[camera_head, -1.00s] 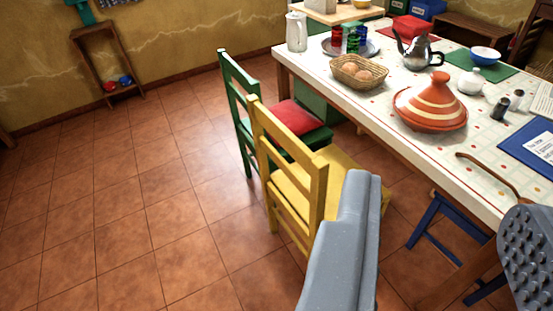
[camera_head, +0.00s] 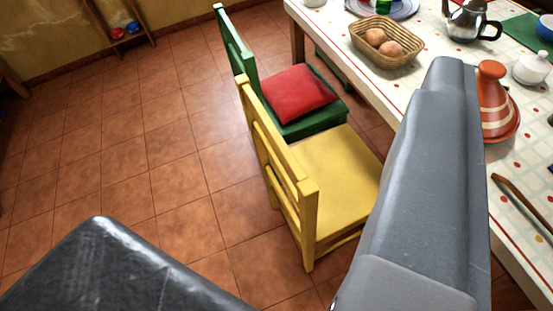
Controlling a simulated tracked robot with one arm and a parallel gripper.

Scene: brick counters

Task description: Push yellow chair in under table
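The yellow chair (camera_head: 334,168) stands upright on the tiled floor, its slatted back toward the left and its seat toward the table. The white spotted table (camera_head: 508,210) runs diagonally on the right. Most of the chair's seat shows outside the table edge. One grey finger of my gripper (camera_head: 430,170) is large in the foreground, right of the chair. It hides the seat's near right corner and part of the table edge. No second finger lies against it; the other finger is out of view. My gripper holds nothing that I can see, and contact with the chair cannot be told.
A green chair (camera_head: 312,124) with a red cushion (camera_head: 297,93) stands just behind the yellow one. A bread basket (camera_head: 386,42), a teapot (camera_head: 467,20) and a striped tagine (camera_head: 494,110) are on the table. The tiled floor (camera_head: 150,150) at left is open.

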